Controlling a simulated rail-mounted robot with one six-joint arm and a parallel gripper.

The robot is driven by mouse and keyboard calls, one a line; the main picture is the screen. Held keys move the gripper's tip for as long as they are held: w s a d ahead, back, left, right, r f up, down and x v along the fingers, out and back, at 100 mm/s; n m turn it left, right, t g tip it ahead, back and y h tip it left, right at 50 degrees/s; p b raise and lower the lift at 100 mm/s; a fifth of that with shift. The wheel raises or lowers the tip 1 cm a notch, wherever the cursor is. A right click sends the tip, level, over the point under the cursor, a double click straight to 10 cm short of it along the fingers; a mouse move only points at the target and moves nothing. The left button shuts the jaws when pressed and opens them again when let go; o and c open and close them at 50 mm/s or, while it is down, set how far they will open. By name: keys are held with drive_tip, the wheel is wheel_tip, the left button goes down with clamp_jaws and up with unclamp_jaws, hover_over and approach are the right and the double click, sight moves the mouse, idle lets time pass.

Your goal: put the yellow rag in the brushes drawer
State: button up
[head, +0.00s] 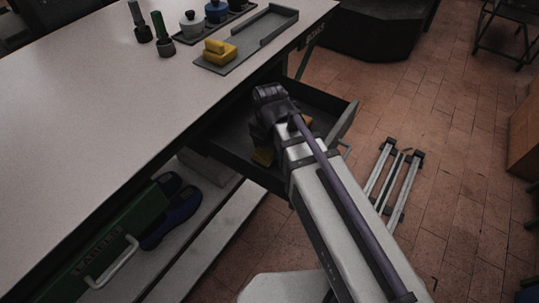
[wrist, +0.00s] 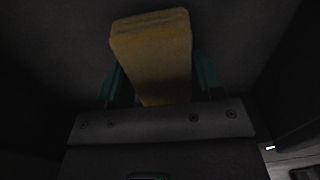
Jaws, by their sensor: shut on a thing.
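The yellow rag (wrist: 152,50) is a folded block with rounded corners in the wrist view. My gripper (wrist: 158,80) is shut on it, with a green finger on each side. In the head view part of the rag (head: 263,157) shows beside my wrist, within the outline of an open dark drawer (head: 232,130) under the table. My arm hides most of the gripper and part of the drawer. I cannot tell whether the rag touches the drawer floor. I cannot read a label on this drawer.
A second yellow item (head: 219,51) lies on a grey tray (head: 243,59) on the table (head: 110,100). Green-handled tools (head: 162,33) and small pots (head: 191,24) stand nearby. A green drawer front (head: 100,250) and blue shoes (head: 178,212) are lower left. A folded metal stand (head: 396,180) lies right.

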drive_tip(key=shift+f, duration=0.65)
drive_tip(key=o, duration=1)
wheel_tip(320, 180, up, 13)
drive_tip(key=p, duration=1.3)
drive_tip(key=s+d+m, duration=0.1)
drive_tip(key=d+m, duration=0.3)
drive_tip(key=m, duration=0.5)
drive_tip(key=s+d+m, duration=0.1)
drive_tip(key=d+m, duration=0.4)
drive_tip(key=m, duration=0.4)
drive_tip(key=s+d+m, duration=0.2)
drive_tip(key=d+m, duration=0.2)
drive_tip(key=m, duration=0.5)
drive_tip(key=shift+d+f+m+b, duration=0.3)
drive_tip(key=shift+d, duration=0.1)
drive_tip(key=shift+d+m, duration=0.15)
drive_tip(key=shift+m, duration=0.35)
